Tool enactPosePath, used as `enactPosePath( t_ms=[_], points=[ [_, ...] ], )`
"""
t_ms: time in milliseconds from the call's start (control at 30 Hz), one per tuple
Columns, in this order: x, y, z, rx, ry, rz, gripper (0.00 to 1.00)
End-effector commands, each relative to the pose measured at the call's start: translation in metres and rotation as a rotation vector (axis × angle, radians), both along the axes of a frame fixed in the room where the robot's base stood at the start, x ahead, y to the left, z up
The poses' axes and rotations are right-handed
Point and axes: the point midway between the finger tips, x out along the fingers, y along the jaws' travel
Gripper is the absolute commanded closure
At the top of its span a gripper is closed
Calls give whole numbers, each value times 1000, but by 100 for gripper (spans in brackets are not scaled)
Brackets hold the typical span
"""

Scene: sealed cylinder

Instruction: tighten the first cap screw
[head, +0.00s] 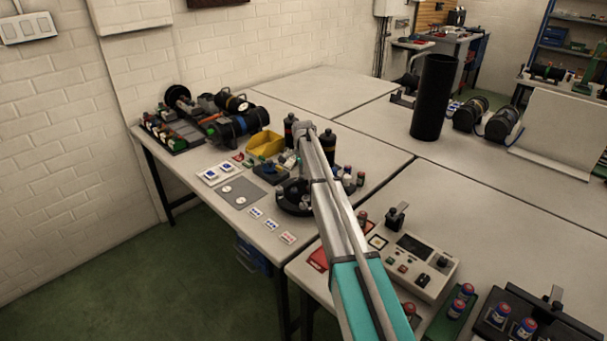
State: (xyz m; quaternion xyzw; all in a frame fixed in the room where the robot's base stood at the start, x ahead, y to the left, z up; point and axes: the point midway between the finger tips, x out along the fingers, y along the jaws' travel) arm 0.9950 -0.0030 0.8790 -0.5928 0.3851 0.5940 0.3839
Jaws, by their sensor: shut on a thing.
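My own arm reaches from the bottom of the head view up over the near-left table, and its far end is above the small parts there. My gripper's fingers cannot be made out; the arm seems to hide them. A round black fixture (291,199) sits on the table just left of the arm, with small grey parts on it, and the arm covers its right side. The first cap screw is too small or hidden to pick out. Two dark cylinders (327,146) (290,130) stand upright behind the arm's end.
A yellow bin (265,144) and a grey mat (240,192) with two pale discs lie left of the fixture. A grey control box (413,264) stands right of my arm. A tall black cylinder (434,98) stands farther back. The far-left tabletop (310,90) is clear.

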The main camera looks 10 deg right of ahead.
Motion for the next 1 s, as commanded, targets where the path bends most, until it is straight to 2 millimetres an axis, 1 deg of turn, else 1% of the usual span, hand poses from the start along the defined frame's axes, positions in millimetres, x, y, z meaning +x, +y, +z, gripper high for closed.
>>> enactPosePath(
  t_ms=[33, 367, 400, 567, 600, 1000],
  points=[
    [3, 2, 1, 3, -6, -2, 100],
    [3, 3, 1, 4, -7, -4, 100],
    [3, 3, 1, 4, -7, -3, 58],
    [3, 3, 1, 3, -5, -3, 28],
    [2, 2, 1, 3, -4, -3, 27],
    [1, 1, 0, 2, -1, 0, 27]
  ],
)
